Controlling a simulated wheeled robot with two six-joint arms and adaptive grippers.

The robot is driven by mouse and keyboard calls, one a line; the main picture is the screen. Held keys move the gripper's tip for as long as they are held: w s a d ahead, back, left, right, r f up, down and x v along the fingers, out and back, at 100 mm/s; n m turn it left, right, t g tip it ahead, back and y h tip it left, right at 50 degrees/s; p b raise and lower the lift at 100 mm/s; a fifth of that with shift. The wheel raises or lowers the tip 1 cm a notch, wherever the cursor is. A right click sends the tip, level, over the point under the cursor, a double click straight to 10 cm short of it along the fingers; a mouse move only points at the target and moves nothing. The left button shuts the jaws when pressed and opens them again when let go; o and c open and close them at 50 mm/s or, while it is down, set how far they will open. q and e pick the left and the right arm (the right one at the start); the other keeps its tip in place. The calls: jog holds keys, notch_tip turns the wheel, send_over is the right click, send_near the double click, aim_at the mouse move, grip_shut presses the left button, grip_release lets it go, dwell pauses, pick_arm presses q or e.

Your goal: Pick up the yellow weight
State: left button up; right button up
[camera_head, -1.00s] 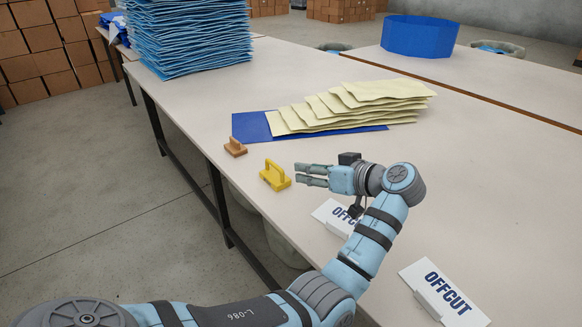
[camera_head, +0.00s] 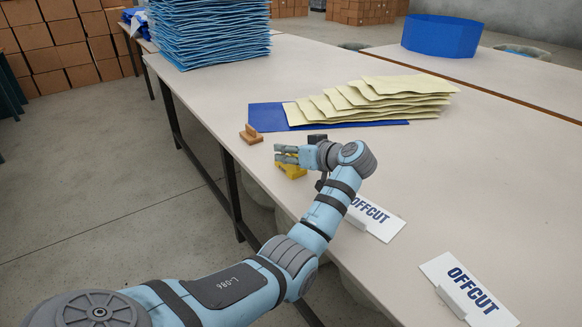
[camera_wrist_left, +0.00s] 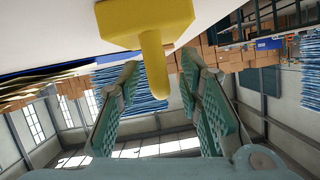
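The yellow weight (camera_head: 292,172) stands on the table near its left edge, partly hidden behind my left gripper (camera_head: 279,155). In the left wrist view the yellow weight (camera_wrist_left: 145,22) is close, at the top, with its handle reaching down between the fingertips. My left gripper (camera_wrist_left: 159,68) is open, with one finger on each side of the handle. Gaps show between the handle and both fingers. I cannot see any contact. My right gripper is not in view.
A brown wooden block with a handle (camera_head: 251,134) sits just left of the weight. Cream sheets (camera_head: 365,103) lie on a blue sheet (camera_head: 266,117) behind. Two OFFCUT signs (camera_head: 376,217) stand at right.

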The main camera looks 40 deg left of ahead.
pick_arm(q)
grip_shut()
jog(key=shift+r, duration=0.1)
